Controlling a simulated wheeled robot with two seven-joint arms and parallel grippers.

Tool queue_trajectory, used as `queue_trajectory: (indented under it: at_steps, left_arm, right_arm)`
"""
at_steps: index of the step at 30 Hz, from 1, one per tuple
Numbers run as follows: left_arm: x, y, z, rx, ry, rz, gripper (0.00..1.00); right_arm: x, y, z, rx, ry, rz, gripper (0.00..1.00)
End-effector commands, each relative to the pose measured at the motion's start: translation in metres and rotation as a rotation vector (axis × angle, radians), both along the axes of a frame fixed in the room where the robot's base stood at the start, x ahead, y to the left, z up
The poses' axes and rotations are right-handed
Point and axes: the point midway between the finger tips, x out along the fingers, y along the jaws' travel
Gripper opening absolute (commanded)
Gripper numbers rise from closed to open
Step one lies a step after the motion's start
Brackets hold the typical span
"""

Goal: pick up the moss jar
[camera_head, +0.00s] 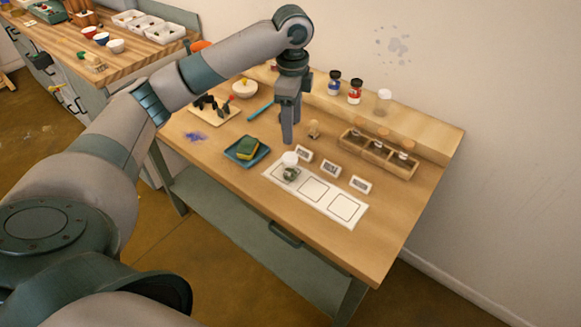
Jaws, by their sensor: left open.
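A small clear jar (291,174) with dark green contents and a white lid looks like the moss jar. It stands upright on the left square of a white mat (325,211) with three outlined squares. My left gripper (289,136) points down with its fingers just above and behind the jar in the picture. It is open and nothing shows between its fingers. The fingers look apart from the jar, though the exact gap is hard to tell. My right gripper is out of view.
Small white label cards (331,169) stand behind the mat. A wooden rack (377,158) with small jars is at the right. A blue tray (240,160) with a green-yellow sponge lies left. More jars (355,92) stand on the back shelf. The table's front right is clear.

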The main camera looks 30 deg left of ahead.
Motion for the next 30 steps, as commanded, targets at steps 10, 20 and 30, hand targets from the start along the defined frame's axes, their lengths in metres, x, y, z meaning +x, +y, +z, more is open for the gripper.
queue_trajectory:
  at_steps: [10,20,30]
  left_arm:
    - [-0.002,0.0,-0.059,0.0,0.005,0.0,0.57]
    - [-0.002,0.001,-0.102,0.0,0.002,0.0,0.57]
    - [-0.001,0.0,-0.106,0.0,0.0,-0.001,0.57]
  right_arm:
    - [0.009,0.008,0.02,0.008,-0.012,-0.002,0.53]
    - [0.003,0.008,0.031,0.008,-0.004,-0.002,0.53]
    - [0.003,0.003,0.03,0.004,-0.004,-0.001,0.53]
